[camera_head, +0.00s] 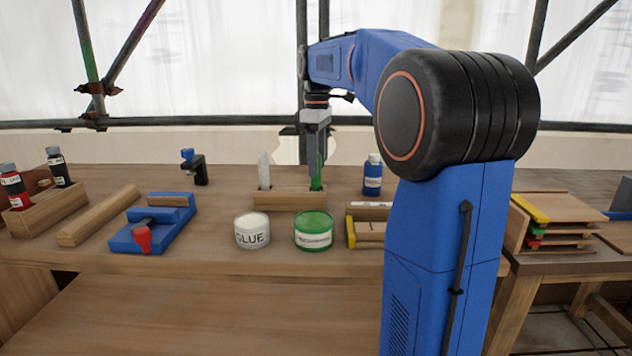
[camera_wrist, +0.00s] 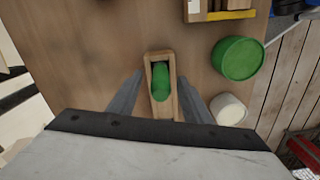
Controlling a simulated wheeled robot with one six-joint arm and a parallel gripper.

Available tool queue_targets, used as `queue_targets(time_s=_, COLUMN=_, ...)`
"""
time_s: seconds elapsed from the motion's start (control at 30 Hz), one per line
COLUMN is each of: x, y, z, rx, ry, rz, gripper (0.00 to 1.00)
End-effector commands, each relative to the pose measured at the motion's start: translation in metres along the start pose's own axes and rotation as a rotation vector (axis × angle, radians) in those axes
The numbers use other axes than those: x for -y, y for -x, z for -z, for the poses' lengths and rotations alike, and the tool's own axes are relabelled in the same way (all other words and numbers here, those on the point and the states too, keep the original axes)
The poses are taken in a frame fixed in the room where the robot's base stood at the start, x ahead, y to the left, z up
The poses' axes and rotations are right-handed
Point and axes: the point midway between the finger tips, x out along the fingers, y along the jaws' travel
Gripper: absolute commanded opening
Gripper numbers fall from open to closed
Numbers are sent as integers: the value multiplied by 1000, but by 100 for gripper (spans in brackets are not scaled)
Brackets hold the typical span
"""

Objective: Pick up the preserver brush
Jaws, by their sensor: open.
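The preserver brush appears to be the green-handled brush (camera_head: 319,182), upright in a wooden holder (camera_head: 290,201) on the bench. In the wrist view its green handle (camera_wrist: 161,80) stands in a slot of the holder (camera_wrist: 168,112), seen from above. My gripper (camera_head: 316,174) points straight down over the green brush. In the wrist view my gripper (camera_wrist: 160,76) is open, with one finger on each side of the green handle and holder, and gaps between. Whether either finger touches the handle cannot be told. The brush's lower part is hidden in the holder.
A white-handled brush (camera_head: 264,170) stands in the same holder, to the left. A white glue tin (camera_head: 252,231) and a green tin (camera_head: 314,231) stand in front. A blue bottle (camera_head: 373,175) is at right, a blue clamp fixture (camera_head: 152,229) at left.

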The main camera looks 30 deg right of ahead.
Motion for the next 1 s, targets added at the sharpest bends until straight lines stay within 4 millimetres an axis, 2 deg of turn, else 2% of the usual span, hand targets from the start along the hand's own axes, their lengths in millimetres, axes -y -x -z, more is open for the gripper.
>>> queue_targets(time_s=0.1, x=2, y=-17, z=0, rx=1, ry=0, rz=2, gripper=45)
queue_targets(time_s=0.23, x=1, y=-29, z=0, rx=1, ry=0, rz=1, gripper=45)
queue_targets(time_s=0.53, x=1, y=-33, z=0, rx=0, ry=0, rz=0, gripper=45)
queue_targets(time_s=0.7, x=1, y=-33, z=0, rx=0, ry=0, rz=0, gripper=4)
queue_targets(time_s=0.73, x=1, y=-33, z=0, rx=0, ry=0, rz=0, gripper=0)
queue_targets(time_s=1.0, x=1, y=-32, z=1, rx=0, ry=0, rz=0, gripper=0)
